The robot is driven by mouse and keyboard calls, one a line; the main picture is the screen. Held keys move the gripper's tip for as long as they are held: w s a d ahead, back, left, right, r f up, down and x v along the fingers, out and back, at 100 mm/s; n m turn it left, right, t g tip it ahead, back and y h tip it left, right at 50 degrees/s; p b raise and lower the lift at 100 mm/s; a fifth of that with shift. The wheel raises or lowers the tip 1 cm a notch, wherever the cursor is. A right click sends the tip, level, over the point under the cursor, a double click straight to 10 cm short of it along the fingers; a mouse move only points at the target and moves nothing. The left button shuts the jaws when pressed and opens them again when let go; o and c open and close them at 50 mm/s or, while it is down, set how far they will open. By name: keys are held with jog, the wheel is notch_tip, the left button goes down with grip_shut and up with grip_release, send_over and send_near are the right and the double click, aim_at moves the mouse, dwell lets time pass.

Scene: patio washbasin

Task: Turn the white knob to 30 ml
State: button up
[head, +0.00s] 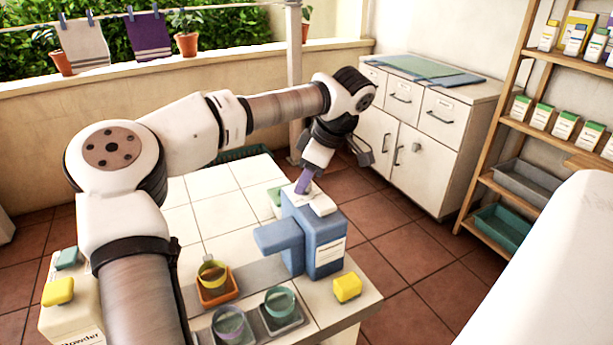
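A blue dispenser (326,235) with a spout jutting left and a label on its front stands on the white tiled counter (210,210). A white part (324,205), which looks like the white knob or its lever, sits on top of it. Its scale and setting are too small to read. My gripper (303,190) points down at the dispenser's top from behind, its purple fingers at or just beside the white part. I cannot tell whether they touch it or how far apart they are.
Cups stand below the spout: yellow on an orange tray (217,294), teal (280,301) and purple (229,322). A yellow block (347,287) lies at the right. A powder container (75,317) stands at the left. A green piece (275,195) is behind the dispenser.

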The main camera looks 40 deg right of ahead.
jog(key=shift+r, duration=0.1)
jog(key=v, duration=1.3)
jog(key=shift+r, duration=0.35)
jog(key=shift+d, duration=0.1)
